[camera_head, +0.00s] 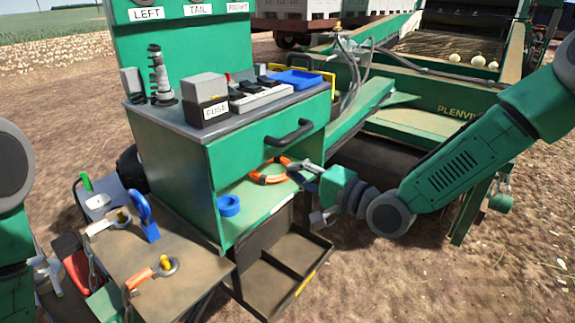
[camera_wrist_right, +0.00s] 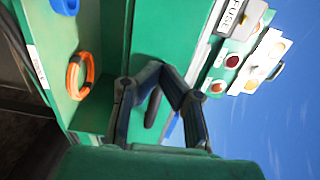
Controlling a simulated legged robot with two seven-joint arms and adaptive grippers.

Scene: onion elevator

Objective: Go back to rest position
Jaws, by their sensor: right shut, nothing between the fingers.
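My right gripper (camera_head: 305,168) is at the right front edge of the green cabinet (camera_head: 170,160), level with its open shelf. Its fingers are shut and empty. In the right wrist view the closed fingers (camera_wrist_right: 160,70) are in front of the cabinet's green front, near the dark handle. An orange ring (camera_head: 256,179) lies on the shelf just left of the gripper and also shows in the wrist view (camera_wrist_right: 87,76). My left arm (camera_head: 12,220) shows only in part at the left edge, and its fingers are not visible.
A black fuse box (camera_head: 206,112), switches and a blue tray (camera_head: 297,79) are on the cabinet top. A blue tape roll (camera_head: 229,205) is on the shelf. An open drawer (camera_head: 290,262) juts out below. A side table (camera_head: 190,258) holds tools. Open ground lies at the lower right.

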